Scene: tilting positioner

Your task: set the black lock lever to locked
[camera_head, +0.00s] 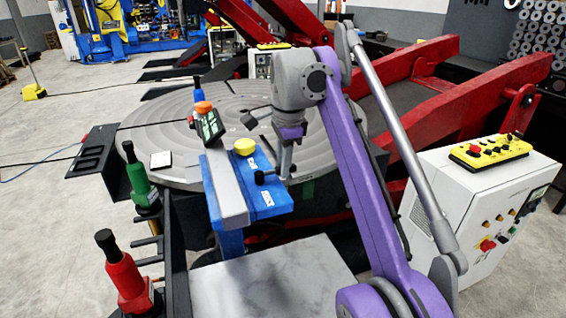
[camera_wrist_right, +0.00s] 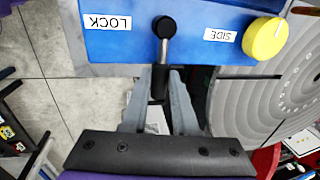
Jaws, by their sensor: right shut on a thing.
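The black lock lever shows in the wrist view as a black round knob (camera_wrist_right: 165,27) on a short metal stem, with a black lower part between my fingers. In the head view its knob (camera_head: 259,177) stands out at the blue block (camera_head: 268,205). In the wrist view the knob lies over the blue face between the LOCK label (camera_wrist_right: 107,22) on the left and the SIDE label (camera_wrist_right: 220,36) on the right. My right gripper (camera_wrist_right: 160,78) is shut on the lever's black lower part; in the head view the gripper (camera_head: 285,165) reaches down beside the block. My left gripper is not in view.
A yellow knob (camera_wrist_right: 265,40) sits beside the SIDE label. A grey bar (camera_head: 227,185) and a small screen device (camera_head: 209,126) are by the block. Behind is the round grooved table (camera_head: 185,120). Green (camera_head: 138,182) and red (camera_head: 125,280) posts stand left; a white cabinet (camera_head: 470,205) stands right.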

